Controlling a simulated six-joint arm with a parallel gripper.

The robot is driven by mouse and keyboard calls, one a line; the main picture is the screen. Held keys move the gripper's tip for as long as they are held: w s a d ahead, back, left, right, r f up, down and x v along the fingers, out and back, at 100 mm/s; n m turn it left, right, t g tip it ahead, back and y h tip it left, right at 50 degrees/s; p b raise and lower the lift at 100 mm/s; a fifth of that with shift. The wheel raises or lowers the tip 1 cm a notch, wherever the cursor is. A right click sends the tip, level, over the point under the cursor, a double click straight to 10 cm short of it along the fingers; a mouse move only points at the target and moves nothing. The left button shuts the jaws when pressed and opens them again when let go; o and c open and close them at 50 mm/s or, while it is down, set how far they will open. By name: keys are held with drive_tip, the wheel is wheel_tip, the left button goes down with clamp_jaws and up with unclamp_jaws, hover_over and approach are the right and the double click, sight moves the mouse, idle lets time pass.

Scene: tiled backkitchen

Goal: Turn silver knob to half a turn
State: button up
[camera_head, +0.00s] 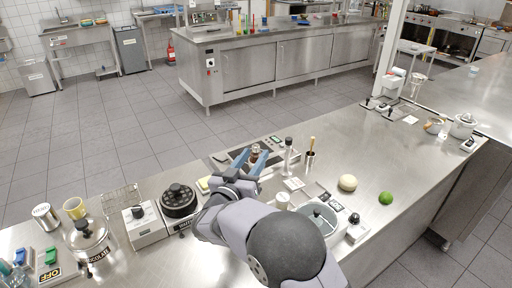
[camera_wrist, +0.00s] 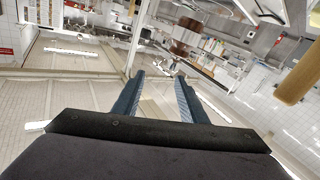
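A small round knob-like thing (camera_head: 255,149), silvery with a brownish tint, shows at my gripper's fingertips in the head view. It appears to belong to a flat dark-topped unit (camera_head: 225,158) on the steel counter; I cannot be sure it is the silver knob. My gripper (camera_head: 252,157) has its two blue fingers spread apart, one to each side of this thing in the picture. I cannot tell whether they touch it. In the wrist view my gripper (camera_wrist: 159,77) is open, with a clear gap between the fingers, and no knob can be made out there.
A silver post with a dark top (camera_head: 288,155) and a cup with a wooden handle (camera_head: 311,157) stand close right of my gripper. A black round burner (camera_head: 178,198) and white box with a black knob (camera_head: 143,225) stand left. An onion-like ball (camera_head: 348,183) and lime (camera_head: 386,198) lie right.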

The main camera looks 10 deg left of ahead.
sight(254, 150)
drive_tip(key=shift+a+f+m+y, duration=0.7)
drive_tip(key=shift+a+y, duration=0.05)
drive_tip(key=shift+y, duration=0.15)
drive_tip(key=shift+w, duration=0.1)
drive_tip(key=shift+w+d+p, duration=0.2)
drive_tip(key=shift+w+p, duration=0.45)
drive_tip(key=shift+w, duration=1.15)
drive_tip(key=shift+w+d+p, duration=0.2)
drive_tip(key=shift+w+p, duration=0.4)
drive_tip(key=shift+w, duration=1.15)
clamp_jaws()
